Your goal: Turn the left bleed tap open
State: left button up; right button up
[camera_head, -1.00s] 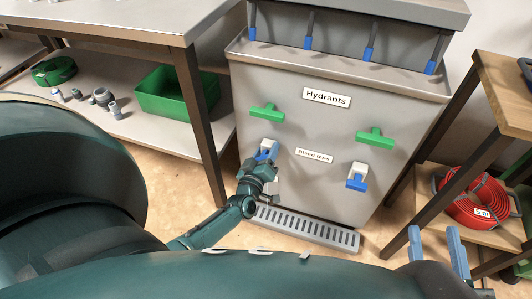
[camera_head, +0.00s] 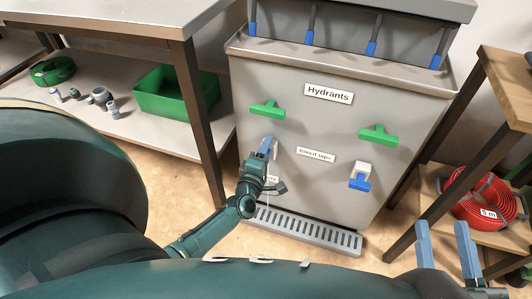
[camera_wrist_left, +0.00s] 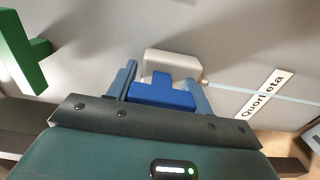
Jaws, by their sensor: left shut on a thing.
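The left bleed tap has a pale body (camera_wrist_left: 172,63) and a blue handle (camera_wrist_left: 165,94) in the left wrist view. My left gripper (camera_wrist_left: 163,90) has one blue finger on each side of the handle and is shut on it. In the head view my left gripper (camera_head: 265,149) is at the tap on the grey cabinet front and largely hides it. The right bleed tap (camera_head: 360,181) has a white body and a blue handle, with nothing touching it. My right gripper (camera_head: 446,246) is open and empty, low at the right, apart from the cabinet.
Green T-shaped handles (camera_head: 267,109) (camera_head: 379,135) sit above the taps on the cabinet (camera_head: 310,135). A drain grate (camera_head: 310,230) lies below. A shelf with a green bin (camera_head: 170,92) stands left; a wooden stand with a red hose coil (camera_head: 482,203) stands right.

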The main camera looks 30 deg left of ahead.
pick_arm(q)
jog(key=shift+n, duration=0.6)
jog(key=o, duration=1)
